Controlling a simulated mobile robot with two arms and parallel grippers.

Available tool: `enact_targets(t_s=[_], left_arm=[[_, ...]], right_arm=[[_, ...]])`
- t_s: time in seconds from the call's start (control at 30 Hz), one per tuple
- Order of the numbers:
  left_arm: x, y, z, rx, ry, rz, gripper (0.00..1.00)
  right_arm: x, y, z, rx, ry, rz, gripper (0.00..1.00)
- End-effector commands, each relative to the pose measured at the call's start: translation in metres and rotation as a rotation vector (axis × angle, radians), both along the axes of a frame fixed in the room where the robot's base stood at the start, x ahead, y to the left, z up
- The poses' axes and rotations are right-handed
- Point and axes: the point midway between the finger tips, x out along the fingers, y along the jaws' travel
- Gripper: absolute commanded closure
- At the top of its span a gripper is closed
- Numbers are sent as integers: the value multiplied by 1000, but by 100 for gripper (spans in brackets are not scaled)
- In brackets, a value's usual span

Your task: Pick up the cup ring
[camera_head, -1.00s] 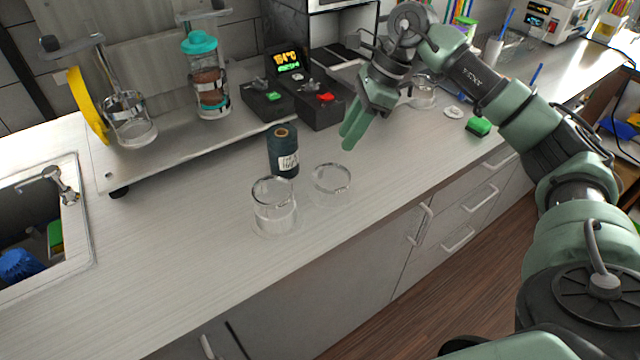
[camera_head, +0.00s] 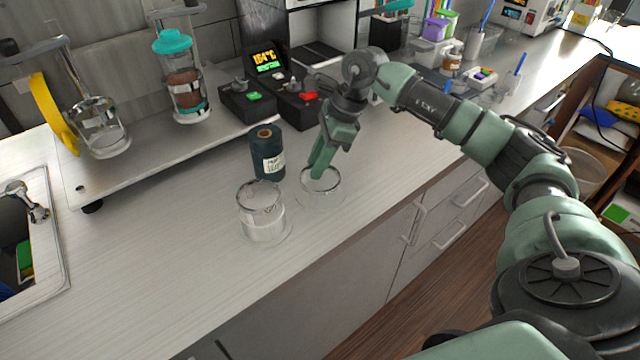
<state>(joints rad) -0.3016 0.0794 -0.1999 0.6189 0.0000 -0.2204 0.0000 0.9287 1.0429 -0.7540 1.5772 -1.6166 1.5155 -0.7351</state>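The cup ring, which I take to be the clear round piece (camera_head: 338,186) on the counter, shows as a thin transparent rim right of a clear glass cup (camera_head: 262,222). My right gripper (camera_head: 318,173) points down over the clear piece, its fingertips overlapping the rim's far left part in the picture. I cannot tell whether they touch it. The fingers line up closely in this view, so their gap is unclear. My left gripper is not in view.
A dark labelled spool (camera_head: 266,152) stands just behind the cup and ring. The sealer's black control box (camera_head: 297,104) and metal platform (camera_head: 150,150) are behind. A sink (camera_head: 58,240) is at left. The counter's front edge is close in front.

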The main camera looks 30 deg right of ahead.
Motion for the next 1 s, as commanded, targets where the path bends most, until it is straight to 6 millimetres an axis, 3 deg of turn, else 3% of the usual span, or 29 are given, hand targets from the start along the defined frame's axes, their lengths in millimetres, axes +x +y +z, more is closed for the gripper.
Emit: enact_targets(t_s=[0.13,0.37,0.5,1.0], left_arm=[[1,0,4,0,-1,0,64],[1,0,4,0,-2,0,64],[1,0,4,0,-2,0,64],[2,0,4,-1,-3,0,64]], right_arm=[[2,4,-12,-1,1,-1,70],[2,5,-14,-1,-1,-2,70],[3,4,-14,-1,-1,-2,100],[2,4,-14,-1,-1,-2,100]])
